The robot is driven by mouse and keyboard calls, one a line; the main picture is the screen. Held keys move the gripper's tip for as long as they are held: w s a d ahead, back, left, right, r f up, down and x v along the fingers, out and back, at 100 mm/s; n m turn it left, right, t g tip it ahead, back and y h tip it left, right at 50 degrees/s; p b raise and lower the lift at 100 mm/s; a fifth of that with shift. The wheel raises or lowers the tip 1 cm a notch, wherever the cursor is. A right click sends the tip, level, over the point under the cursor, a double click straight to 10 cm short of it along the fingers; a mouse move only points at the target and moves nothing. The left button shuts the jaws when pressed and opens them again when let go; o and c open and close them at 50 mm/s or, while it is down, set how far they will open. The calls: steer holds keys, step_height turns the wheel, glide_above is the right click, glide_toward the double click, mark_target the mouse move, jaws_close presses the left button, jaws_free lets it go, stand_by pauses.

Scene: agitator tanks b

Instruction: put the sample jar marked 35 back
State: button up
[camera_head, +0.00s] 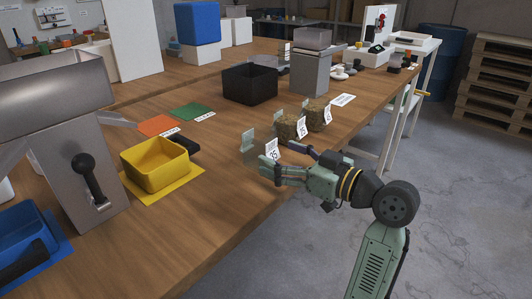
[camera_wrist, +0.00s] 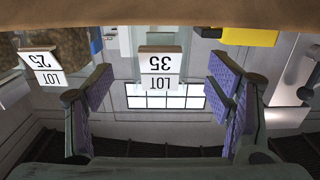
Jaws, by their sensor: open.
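A white label card marked 35 (camera_head: 271,149) stands near the front edge of the wooden table (camera_head: 215,205), with a pale green upright plate (camera_head: 248,140) behind it. I see no brown-filled jar behind this card. My gripper (camera_head: 268,168) is low at the table's front edge, right by the card. In the wrist view, which is upside down, the LOT 35 card (camera_wrist: 160,67) sits between my open fingers, further out. Nothing is visibly held. A brown-filled jar (camera_head: 287,127) with a card marked 25 (camera_head: 302,127) stands beside it; its card shows in the wrist view (camera_wrist: 43,66).
Another brown jar (camera_head: 316,114) with its own card stands further along the row. A black bin (camera_head: 250,83) and grey pedestal device (camera_head: 311,70) are behind. A yellow tub (camera_head: 156,163) and steel tank (camera_head: 75,160) stand left. Bare tabletop lies between tub and cards.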

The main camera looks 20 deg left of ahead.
steer(key=v, duration=0.6)
steer(key=shift+b, duration=0.35)
